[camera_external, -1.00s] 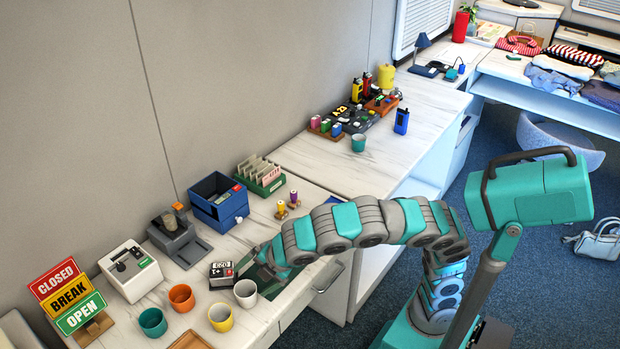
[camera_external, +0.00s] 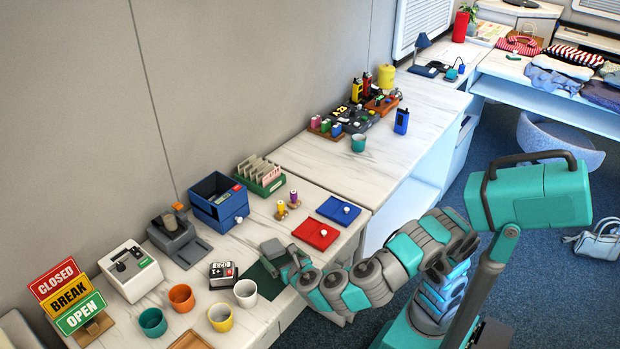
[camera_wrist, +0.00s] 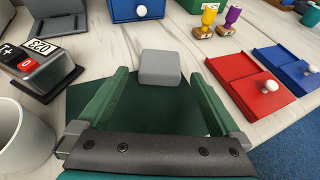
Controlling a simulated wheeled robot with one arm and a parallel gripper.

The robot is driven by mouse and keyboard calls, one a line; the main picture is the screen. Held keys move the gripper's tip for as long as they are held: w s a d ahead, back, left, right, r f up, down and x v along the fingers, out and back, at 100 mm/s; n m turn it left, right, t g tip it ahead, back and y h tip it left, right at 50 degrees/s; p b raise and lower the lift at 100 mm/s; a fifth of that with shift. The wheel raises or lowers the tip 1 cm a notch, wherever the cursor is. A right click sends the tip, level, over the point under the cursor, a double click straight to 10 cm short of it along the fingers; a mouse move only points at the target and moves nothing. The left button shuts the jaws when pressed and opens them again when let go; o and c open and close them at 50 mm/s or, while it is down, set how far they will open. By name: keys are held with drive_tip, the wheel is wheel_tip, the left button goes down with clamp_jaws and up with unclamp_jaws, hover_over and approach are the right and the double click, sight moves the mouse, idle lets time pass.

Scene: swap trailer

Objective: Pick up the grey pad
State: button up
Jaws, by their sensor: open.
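The grey pad (camera_wrist: 160,66) is a small rounded block on the dark green mat (camera_wrist: 95,97), near the mat's far edge in the wrist view. In the external view the pad (camera_external: 271,247) shows at the tip of my arm. My gripper (camera_wrist: 166,74) is open, its two green fingers pointing at the pad. The pad appears between the fingertips, with a gap on each side and nothing held. I cannot tell how high the fingers are above it. In the external view my gripper (camera_external: 283,261) is partly hidden by its own wrist.
A red tray (camera_external: 316,233) and a blue tray (camera_external: 339,210), each with a white knob, lie to the right. A black-and-grey counter device (camera_external: 222,273) and a white cup (camera_external: 245,292) stand close on the left. A blue box (camera_external: 217,200) stands behind.

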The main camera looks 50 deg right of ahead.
sight(273, 249)
drive_tip(key=shift+x, duration=1.45)
drive_tip(key=shift+c, duration=0.2)
drive_tip(key=c, duration=1.2)
